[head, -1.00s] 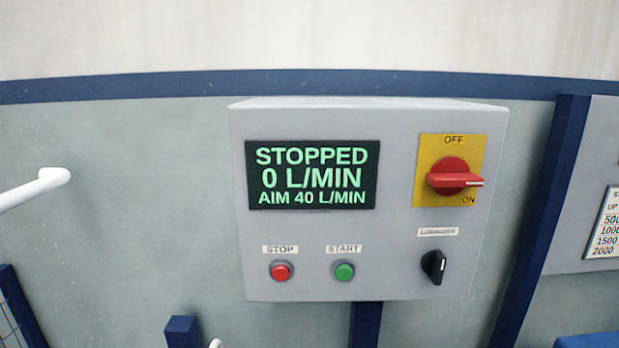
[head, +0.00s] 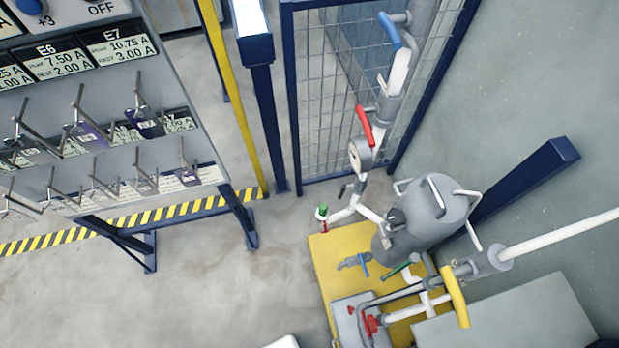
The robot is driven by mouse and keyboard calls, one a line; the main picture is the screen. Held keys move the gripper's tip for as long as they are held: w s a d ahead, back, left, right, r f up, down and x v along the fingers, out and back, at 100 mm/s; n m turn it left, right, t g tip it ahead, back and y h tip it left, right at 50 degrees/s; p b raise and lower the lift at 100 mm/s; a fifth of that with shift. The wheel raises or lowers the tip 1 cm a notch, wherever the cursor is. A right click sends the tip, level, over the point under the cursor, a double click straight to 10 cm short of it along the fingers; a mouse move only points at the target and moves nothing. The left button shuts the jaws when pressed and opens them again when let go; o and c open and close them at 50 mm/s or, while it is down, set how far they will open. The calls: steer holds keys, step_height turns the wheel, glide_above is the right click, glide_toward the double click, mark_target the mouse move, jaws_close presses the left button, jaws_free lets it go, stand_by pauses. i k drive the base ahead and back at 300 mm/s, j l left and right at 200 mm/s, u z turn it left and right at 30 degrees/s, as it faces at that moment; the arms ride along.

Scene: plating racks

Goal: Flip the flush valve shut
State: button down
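Several lever valves sit on the pipework, and no readable label shows which one is the flush valve. A yellow lever (head: 454,296) crosses the white pipe at the lower right. A red lever (head: 364,126) and a blue lever (head: 390,31) are on the upright pipe run. A small blue handle (head: 362,265) and a green lever (head: 397,271) sit low by the grey filter vessel (head: 427,217). A green-topped fitting (head: 322,213) is at the left end of a white branch pipe. My gripper is not in view.
A yellow base (head: 322,262) carries the vessel and pipes. A mesh fence (head: 322,90) stands behind. A rack with hooks and tags (head: 110,105) is at the left, above yellow-black floor tape (head: 100,224). The concrete floor (head: 215,290) between is open.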

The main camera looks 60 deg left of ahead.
mark_target(344, 188)
steer(key=u, duration=1.25)
